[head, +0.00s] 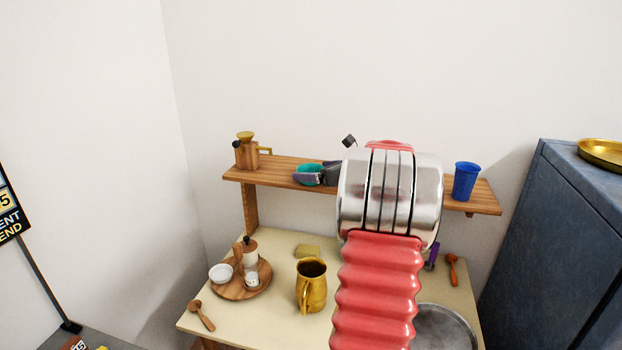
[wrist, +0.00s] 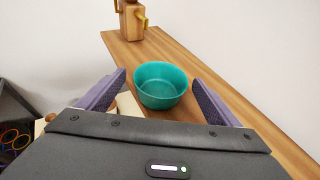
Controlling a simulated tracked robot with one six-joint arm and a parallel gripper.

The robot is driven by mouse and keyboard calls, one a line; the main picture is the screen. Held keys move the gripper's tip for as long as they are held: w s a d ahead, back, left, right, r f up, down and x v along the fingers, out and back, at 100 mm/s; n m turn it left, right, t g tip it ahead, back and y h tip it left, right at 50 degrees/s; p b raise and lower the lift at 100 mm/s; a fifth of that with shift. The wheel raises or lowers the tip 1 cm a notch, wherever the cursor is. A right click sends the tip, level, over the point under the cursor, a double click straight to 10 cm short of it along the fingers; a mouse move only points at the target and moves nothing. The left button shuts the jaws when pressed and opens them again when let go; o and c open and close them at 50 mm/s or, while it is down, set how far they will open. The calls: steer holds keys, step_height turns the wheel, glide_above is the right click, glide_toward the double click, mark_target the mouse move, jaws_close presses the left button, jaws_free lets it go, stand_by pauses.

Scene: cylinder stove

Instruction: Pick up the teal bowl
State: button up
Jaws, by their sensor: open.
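The teal bowl (wrist: 161,86) stands upright on the wooden shelf, near its front edge, and looks empty in the wrist view. In the head view only a small part of the bowl (head: 308,168) shows behind my gripper (head: 307,176). In the wrist view my gripper (wrist: 160,92) is open, with one purple finger on each side of the bowl. I cannot tell whether either finger touches it. In the head view my arm hides the middle of the shelf.
The shelf (head: 270,163) also bears a wooden pot (head: 246,152) at its left end and a blue cup (head: 465,181) at its right. Below, the table (head: 275,243) holds a golden jug (head: 311,285) and a wooden tray (head: 240,291). A wall stands behind the shelf.

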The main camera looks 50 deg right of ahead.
steer(key=shift+x, duration=1.4)
steer(key=shift+c, duration=0.4)
steer(key=c, duration=1)
